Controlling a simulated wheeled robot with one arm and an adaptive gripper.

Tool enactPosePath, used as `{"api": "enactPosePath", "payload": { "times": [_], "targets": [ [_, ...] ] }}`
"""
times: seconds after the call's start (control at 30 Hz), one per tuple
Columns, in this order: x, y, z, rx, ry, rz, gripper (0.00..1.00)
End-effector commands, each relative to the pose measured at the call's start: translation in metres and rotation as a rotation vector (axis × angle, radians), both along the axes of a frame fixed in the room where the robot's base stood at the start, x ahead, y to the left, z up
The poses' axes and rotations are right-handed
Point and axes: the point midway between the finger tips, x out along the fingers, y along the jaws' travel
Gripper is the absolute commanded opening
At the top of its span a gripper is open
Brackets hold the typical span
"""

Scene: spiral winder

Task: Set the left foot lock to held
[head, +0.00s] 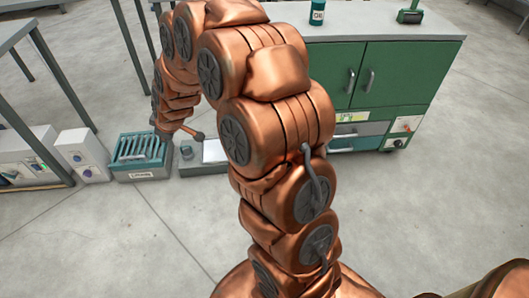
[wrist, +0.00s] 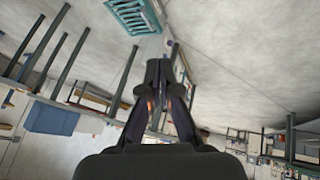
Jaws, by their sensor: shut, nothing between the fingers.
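I cannot make out the left foot lock for certain in either view. In the wrist view, my gripper (wrist: 159,70) is shut and empty, its dark fingers together in the middle of the picture. In the head view, my copper arm fills the middle and bends down to the left, and the gripper's fingers cannot be made out there. A teal slatted crate (head: 139,147) with a label stands on the floor near the arm's far end. It also shows at the top of the wrist view (wrist: 132,16).
A green cabinet (head: 402,75) with a grey top stands at the right. White boxes (head: 82,154) stand left of the crate, beside a grey-legged frame (head: 42,75). A small grey fixture and a white panel (head: 214,151) lie right of the crate. The front floor is clear.

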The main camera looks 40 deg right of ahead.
Motion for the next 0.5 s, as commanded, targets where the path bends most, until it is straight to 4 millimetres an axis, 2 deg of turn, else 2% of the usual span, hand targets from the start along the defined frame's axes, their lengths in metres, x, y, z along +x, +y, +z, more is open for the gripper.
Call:
{"api": "enactPosePath", "payload": {
  "times": [0.03, 0.2, 0.5],
  "targets": [
    [0.014, -0.009, -0.029, -0.021, -0.025, 0.006, 0.00],
    [0.062, -0.042, -0.080, -0.127, -0.136, 0.035, 0.00],
    [0.118, -0.115, -0.179, -0.374, -0.282, 0.054, 0.00]
  ]
}}
